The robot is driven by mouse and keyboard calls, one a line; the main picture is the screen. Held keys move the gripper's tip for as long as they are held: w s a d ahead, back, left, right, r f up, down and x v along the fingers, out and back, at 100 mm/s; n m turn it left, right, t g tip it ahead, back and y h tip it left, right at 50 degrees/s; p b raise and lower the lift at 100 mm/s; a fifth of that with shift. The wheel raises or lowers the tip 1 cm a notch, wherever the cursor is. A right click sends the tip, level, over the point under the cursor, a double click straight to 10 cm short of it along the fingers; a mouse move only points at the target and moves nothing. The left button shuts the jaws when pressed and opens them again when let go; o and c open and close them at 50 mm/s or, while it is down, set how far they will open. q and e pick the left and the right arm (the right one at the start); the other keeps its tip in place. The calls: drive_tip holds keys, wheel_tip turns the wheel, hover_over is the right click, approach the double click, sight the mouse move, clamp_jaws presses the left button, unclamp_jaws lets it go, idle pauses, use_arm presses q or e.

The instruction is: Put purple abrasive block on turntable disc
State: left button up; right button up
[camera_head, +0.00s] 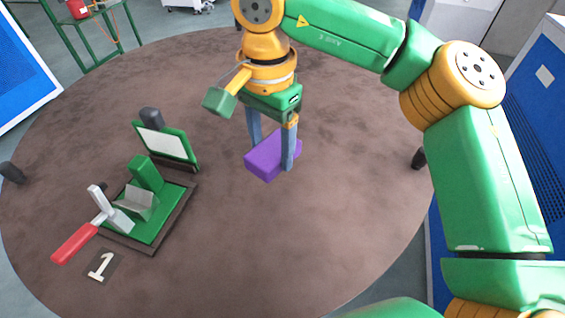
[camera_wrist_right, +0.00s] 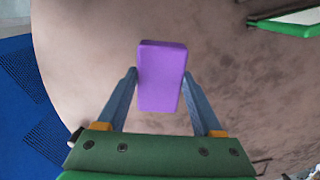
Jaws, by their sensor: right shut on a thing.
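The purple abrasive block (camera_head: 265,160) is between the fingers of my right gripper (camera_head: 270,150), over the brown round turntable disc (camera_head: 330,220). The right gripper is shut on the block. In the right wrist view the block (camera_wrist_right: 161,75) sits between the two grey fingertips (camera_wrist_right: 161,80), with the brown disc (camera_wrist_right: 240,85) behind it. I cannot tell whether the block touches the disc or is just above it. My left gripper is not in view.
A green fixture (camera_head: 155,215) with a red-handled clamp (camera_head: 75,243) stands on the disc at left, beside a label "1" (camera_head: 101,266). A green-framed panel (camera_head: 167,145) stands behind it. Dark knobs (camera_head: 419,158) sit near the rim. The disc's front and right are clear.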

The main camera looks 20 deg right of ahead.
sight(288, 182)
drive_tip(key=d+f, duration=0.1)
drive_tip(key=f, duration=0.1)
drive_tip(key=d+f, duration=0.2)
drive_tip(key=shift+d+p, duration=0.1)
drive_tip(key=shift+p, duration=0.2)
drive_tip(key=shift+f, duration=1.6)
drive_tip(key=o, duration=1.3)
drive_tip(key=shift+r, duration=0.1)
wheel_tip(288, 182, up, 12)
drive_tip(key=shift+r, duration=0.15)
